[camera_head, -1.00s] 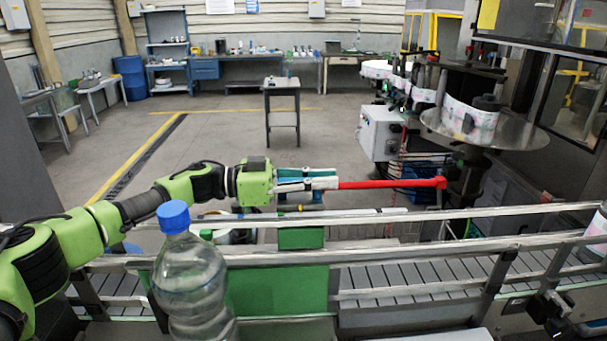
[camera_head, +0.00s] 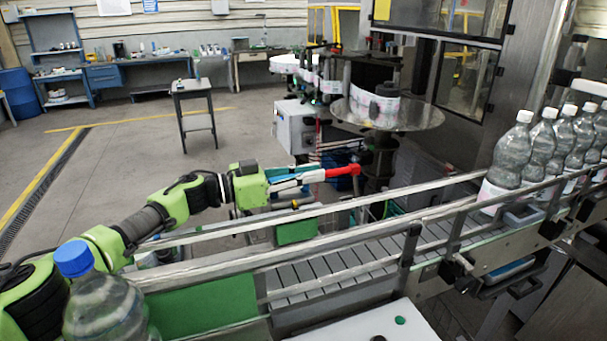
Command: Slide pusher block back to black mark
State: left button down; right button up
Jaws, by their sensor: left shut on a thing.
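My left gripper (camera_head: 300,180) reaches over the far side of the conveyor. It is shut on a red rod (camera_head: 338,172), which points right and ends in a small upright head. I cannot make out for certain which thing is the pusher block, or where a black mark lies. My right gripper is out of view.
The conveyor (camera_head: 320,277) runs between metal guide rails (camera_head: 330,210). Several clear bottles (camera_head: 512,155) stand on it at the right. A blue-capped bottle (camera_head: 98,305) is close at lower left. The labeller's reel disc (camera_head: 415,117) stands behind. A white surface (camera_head: 365,325) is in front.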

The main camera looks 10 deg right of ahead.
pick_arm(q)
jog(key=shift+d+r, duration=0.1)
jog(key=shift+r, duration=0.05)
jog(key=c, duration=2)
grip_release()
jog(key=shift+o, duration=0.2)
jog(key=shift+w+d, duration=0.1)
jog(key=shift+d, duration=0.15)
jog(key=s+a, duration=0.2)
jog(key=a, duration=0.9)
jog(key=shift+s+a, duration=0.2)
jog(key=shift+a, duration=0.15)
